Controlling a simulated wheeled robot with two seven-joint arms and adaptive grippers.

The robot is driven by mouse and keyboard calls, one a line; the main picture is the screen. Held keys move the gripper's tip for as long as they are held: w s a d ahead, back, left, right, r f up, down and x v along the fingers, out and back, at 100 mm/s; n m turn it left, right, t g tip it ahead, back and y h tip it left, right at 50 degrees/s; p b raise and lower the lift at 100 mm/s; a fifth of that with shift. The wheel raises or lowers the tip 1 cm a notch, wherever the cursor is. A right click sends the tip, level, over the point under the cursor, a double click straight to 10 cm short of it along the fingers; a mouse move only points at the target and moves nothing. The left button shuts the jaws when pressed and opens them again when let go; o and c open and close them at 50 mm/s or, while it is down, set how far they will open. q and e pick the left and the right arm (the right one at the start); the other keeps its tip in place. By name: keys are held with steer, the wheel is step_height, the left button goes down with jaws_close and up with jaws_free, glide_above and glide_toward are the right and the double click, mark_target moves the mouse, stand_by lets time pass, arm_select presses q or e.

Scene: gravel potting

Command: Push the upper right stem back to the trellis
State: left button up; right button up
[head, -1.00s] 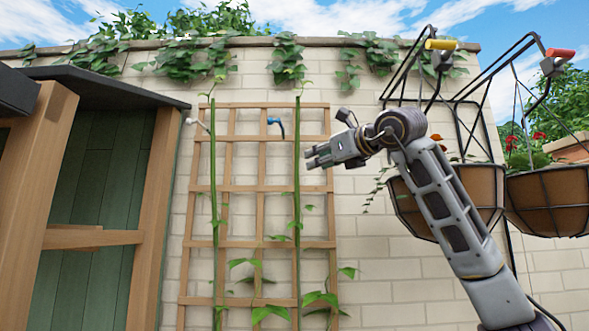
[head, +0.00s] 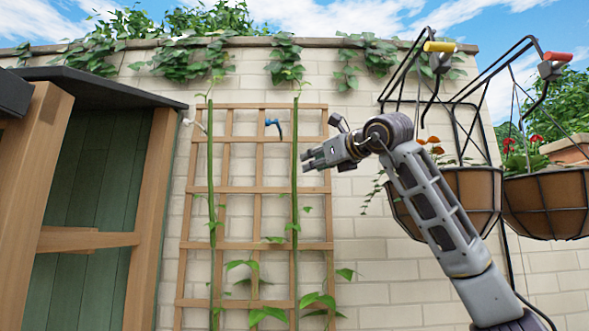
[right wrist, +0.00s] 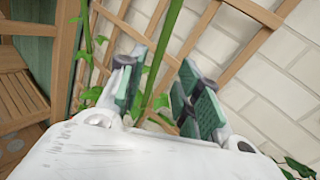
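The wooden trellis (head: 262,189) stands against the wall. The right green stem (head: 294,200) runs up its right side and rises above its top rail. The left stem (head: 211,165) runs up the left side. A blue clip (head: 272,122) and a white clip (head: 196,123) sit near the top. My right gripper (head: 306,159) is just right of the right stem's upper part. In the right wrist view my right gripper (right wrist: 160,90) has its fingers apart, with a stem (right wrist: 166,40) seen through the gap; I cannot tell contact. My left gripper is not in view.
Hanging baskets (head: 462,200) on black frames are at the right, beside my right arm. A wooden shed (head: 100,200) with green boards stands at the left. Ivy (head: 195,60) hangs over the wall top. Leaves (head: 318,298) stick out low on the trellis.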

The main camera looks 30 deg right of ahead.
mark_target(294, 174)
steer(key=w+p, duration=0.3)
steer(key=w, duration=0.7)
steer(key=shift+w, duration=0.25)
jaws_close()
